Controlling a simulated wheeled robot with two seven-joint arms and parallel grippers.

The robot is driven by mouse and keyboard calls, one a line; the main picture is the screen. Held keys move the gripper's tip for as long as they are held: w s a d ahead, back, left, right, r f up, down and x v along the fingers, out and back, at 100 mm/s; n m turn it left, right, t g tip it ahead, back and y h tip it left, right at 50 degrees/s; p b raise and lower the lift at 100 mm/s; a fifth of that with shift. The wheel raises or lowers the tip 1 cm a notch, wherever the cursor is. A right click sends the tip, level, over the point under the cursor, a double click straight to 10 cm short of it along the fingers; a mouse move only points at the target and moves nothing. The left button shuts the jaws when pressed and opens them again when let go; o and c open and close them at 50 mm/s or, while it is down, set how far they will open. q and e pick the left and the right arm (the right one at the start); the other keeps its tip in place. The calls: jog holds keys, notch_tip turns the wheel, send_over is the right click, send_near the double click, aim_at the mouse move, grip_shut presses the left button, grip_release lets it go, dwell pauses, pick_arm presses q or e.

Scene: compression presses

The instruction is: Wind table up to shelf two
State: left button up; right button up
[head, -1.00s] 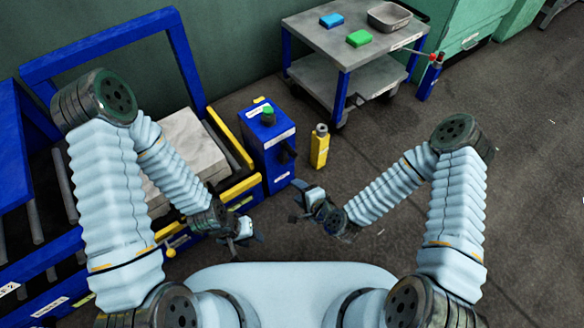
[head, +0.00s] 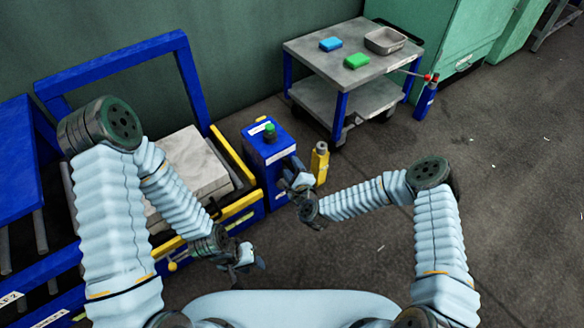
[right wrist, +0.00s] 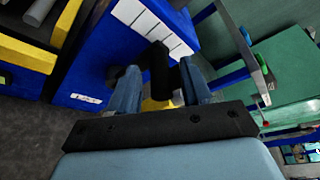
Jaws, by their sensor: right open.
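The lift table has yellow edges (head: 240,205) and carries a pale grey slab (head: 195,160). A blue box (head: 262,150) with a green knob on top stands at its right end. My right gripper (head: 291,170) is at the box's right side, open. In the right wrist view a black crank handle (right wrist: 160,70) stands out from the box and shows between the two fingers; whether they touch it is unclear. My left gripper (head: 247,268) hangs in front of the table's near edge, with nothing visible in it; its jaw gap is unclear. A blue rack shelf (head: 35,155) is at the left.
A yellow bottle (head: 320,160) stands on the floor just right of my right gripper. A grey cart (head: 310,50) behind holds a blue block, a green block and a metal tray. A blue cylinder (head: 425,102) stands beside it. The floor at right is clear.

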jog(key=shift+w+a+f, duration=0.1)
jog(key=shift+w, duration=0.3)
grip_shut()
jog(key=shift+w+d+m+g+b, duration=0.3)
jog(key=shift+w+d+m+b, duration=0.1)
jog(key=shift+d+b, duration=0.15)
dwell(0.3)
